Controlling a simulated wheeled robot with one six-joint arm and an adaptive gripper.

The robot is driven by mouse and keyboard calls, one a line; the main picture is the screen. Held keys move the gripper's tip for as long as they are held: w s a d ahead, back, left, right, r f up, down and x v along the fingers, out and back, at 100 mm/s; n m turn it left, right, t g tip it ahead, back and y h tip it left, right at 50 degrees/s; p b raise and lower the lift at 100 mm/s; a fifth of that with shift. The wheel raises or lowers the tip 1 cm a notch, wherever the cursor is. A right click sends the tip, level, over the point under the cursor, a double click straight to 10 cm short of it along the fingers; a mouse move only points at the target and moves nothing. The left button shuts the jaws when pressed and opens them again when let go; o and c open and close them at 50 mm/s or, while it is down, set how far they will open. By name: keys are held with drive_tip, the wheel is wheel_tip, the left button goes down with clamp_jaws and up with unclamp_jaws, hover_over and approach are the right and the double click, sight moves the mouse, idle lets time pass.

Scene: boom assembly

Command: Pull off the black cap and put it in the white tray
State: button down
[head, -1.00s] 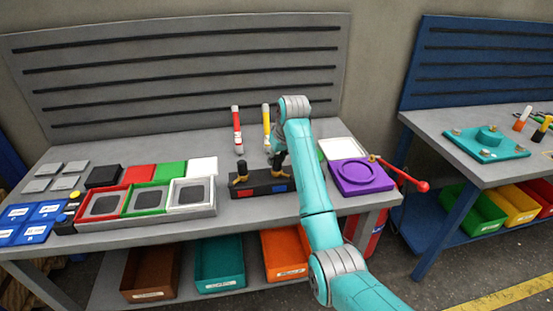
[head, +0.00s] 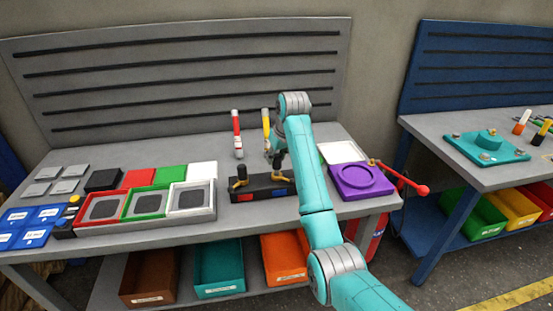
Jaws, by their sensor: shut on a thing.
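My gripper (head: 278,160) is small and dark in the head view, pointing down over the right part of a black block (head: 262,195) with a red and a blue patch on its front. It is shut on a small dark thing, which I take to be the black cap; the grip itself is mostly hidden by the gripper and arm. I cannot tell whether the cap is still seated on the block. A white-rimmed tray (head: 212,208) with a grey inset stands left of the block, at the right end of a row with a red and a green tray.
A purple ring-shaped part (head: 361,182) stands right of my arm, with a white-topped piece (head: 343,151) behind it and a red-handled lever (head: 408,182) beside it. A red (head: 237,135) and a yellow (head: 266,130) upright tool stand behind the block. Coloured squares lie behind the trays.

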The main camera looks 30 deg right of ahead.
drive_tip(key=shift+r, duration=1.25)
